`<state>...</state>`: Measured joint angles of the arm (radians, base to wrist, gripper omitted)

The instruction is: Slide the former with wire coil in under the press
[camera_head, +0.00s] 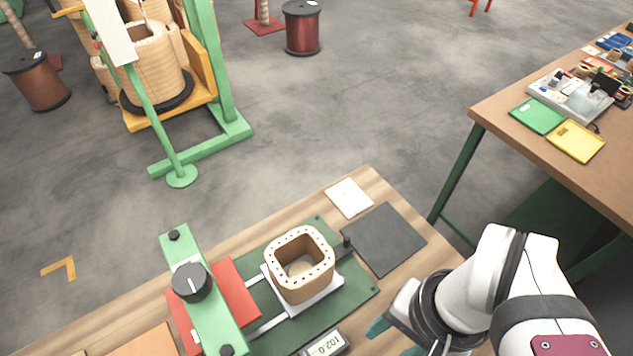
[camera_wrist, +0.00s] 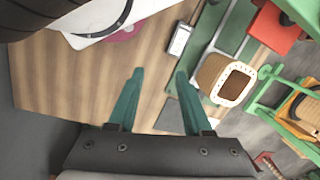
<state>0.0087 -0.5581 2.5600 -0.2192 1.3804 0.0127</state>
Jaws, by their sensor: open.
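The former with wire coil (camera_head: 300,265), a tan rounded-square tube with a hollow middle and dots around its rim, stands upright on a white sliding plate (camera_head: 312,303) on the green base. The press (camera_head: 208,290), a green crossbar with a black knob over a red block, is left of the former and apart from it. The former also shows in the wrist view (camera_wrist: 227,82), right of my fingers. My gripper (camera_wrist: 157,72) is open and empty, with two teal fingers over bare wood. In the head view it is at the lower right, mostly hidden by my arm.
A small display (camera_head: 323,343) sits in front of the former. A dark mat (camera_head: 383,238) and a white card (camera_head: 349,197) lie to its right. A short black post (camera_head: 347,243) stands close to the former's right side.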

